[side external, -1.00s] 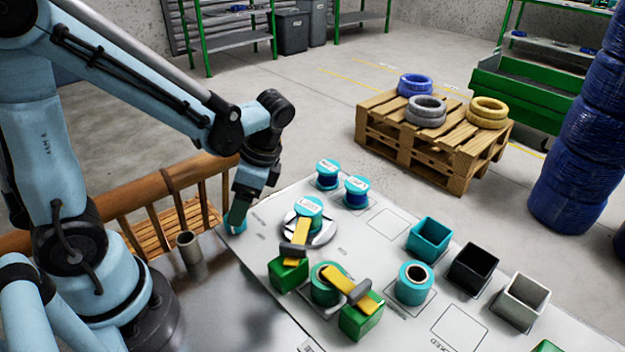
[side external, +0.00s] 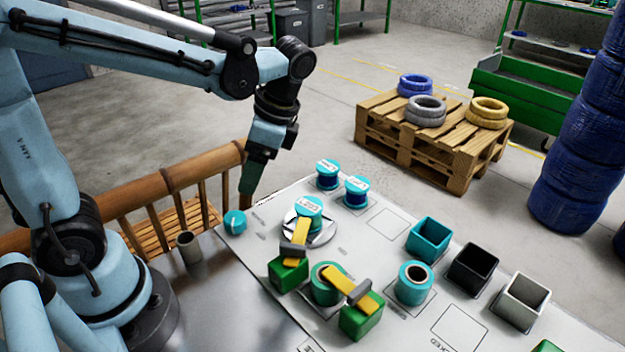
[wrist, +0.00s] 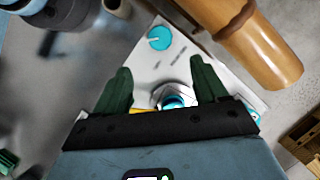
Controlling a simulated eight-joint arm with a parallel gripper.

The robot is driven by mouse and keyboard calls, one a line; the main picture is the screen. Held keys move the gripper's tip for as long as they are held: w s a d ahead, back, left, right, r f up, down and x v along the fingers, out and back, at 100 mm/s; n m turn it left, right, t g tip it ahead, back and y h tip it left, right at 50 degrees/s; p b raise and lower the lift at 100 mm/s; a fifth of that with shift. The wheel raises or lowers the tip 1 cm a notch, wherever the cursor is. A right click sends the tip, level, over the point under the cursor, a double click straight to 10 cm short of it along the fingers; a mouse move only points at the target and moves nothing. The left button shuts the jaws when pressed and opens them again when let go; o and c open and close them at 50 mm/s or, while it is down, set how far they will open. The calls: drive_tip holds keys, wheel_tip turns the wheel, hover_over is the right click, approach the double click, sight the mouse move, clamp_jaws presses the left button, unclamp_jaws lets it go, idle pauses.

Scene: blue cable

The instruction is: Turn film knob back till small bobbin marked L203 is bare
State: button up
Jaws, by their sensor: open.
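The teal film knob (side external: 235,222) sits at the left corner of the white board; the wrist view shows it whole (wrist: 159,38), with a white mark on top. The small bobbin marked L203 (side external: 309,205) stands on a silver disc (side external: 318,234). A yellow strip (side external: 299,232) runs down from the bobbin, hiding part of its side; I cannot tell how much is wound on it. In the wrist view, the bobbin (wrist: 174,102) is partly hidden behind my gripper. My gripper (side external: 248,192) is open and empty, above the knob and apart from it.
Two blue-wound bobbins (side external: 328,174) (side external: 356,192) stand behind. Green blocks (side external: 288,274) (side external: 361,317) flank a larger teal spool (side external: 325,284) with yellow film. Another teal spool (side external: 414,283) and three open bins (side external: 429,240) stand right. A wooden rail (side external: 150,193) runs close left.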

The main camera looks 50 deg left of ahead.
drive_tip(key=m+t+y, duration=0.2)
drive_tip(key=m+t, duration=0.2)
drive_tip(key=m, duration=0.6)
approach(234, 216)
drive_tip(key=shift+h, duration=0.3)
drive_tip(key=shift+x, duration=4.25)
drive_tip(key=shift+a, duration=0.15)
drive_tip(key=c, duration=1.1)
drive_tip(key=shift+o, duration=0.2)
drive_tip(key=shift+g, duration=0.3)
